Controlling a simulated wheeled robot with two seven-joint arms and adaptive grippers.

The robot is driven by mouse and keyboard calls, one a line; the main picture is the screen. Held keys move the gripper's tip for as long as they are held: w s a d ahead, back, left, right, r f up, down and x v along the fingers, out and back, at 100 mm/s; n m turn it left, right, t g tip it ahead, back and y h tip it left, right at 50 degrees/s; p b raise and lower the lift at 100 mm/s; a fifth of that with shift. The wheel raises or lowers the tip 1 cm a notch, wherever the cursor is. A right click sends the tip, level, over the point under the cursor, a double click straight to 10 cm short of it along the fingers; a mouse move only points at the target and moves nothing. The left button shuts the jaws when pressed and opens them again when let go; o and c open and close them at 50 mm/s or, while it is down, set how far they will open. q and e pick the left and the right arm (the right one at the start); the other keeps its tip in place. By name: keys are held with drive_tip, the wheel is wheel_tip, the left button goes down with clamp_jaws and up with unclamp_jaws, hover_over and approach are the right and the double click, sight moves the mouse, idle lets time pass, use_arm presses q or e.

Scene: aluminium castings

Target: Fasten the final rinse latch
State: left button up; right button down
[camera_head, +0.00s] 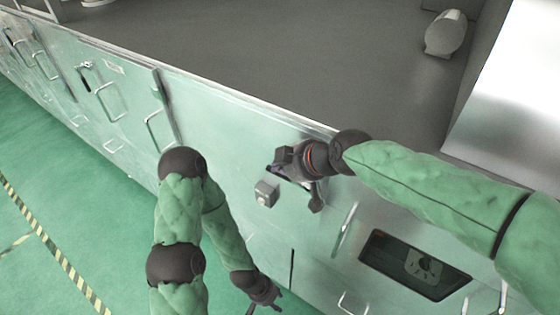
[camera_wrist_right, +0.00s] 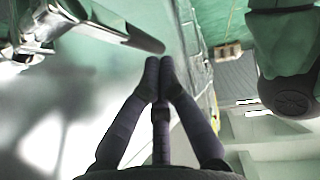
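A light grey latch block (camera_head: 267,193) sits on the green cabinet front, just left of my right gripper. My right gripper (camera_head: 316,203) is close against the panel, and its dark body hides part of the latch area. In the right wrist view, its fingers (camera_wrist_right: 158,63) converge with their tips together and nothing visible between them. A shiny metal fitting with a dark-ended bar (camera_wrist_right: 140,40) lies just above and left of the fingertips; contact cannot be told. My left gripper (camera_head: 264,306) hangs low in front of the cabinet, fingers spread and empty.
The green cabinet front carries several handles, including one (camera_head: 345,230) below my right gripper. A dark control window with a dial (camera_head: 415,265) is at lower right. The grey top (camera_head: 250,50) lies behind. Green floor (camera_head: 80,220) is open at left.

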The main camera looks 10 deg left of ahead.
idle(0.4)
drive_tip(key=shift+a+f+h+p, duration=0.2)
drive_tip(key=shift+h+p, duration=0.1)
drive_tip(key=shift+p, duration=0.75)
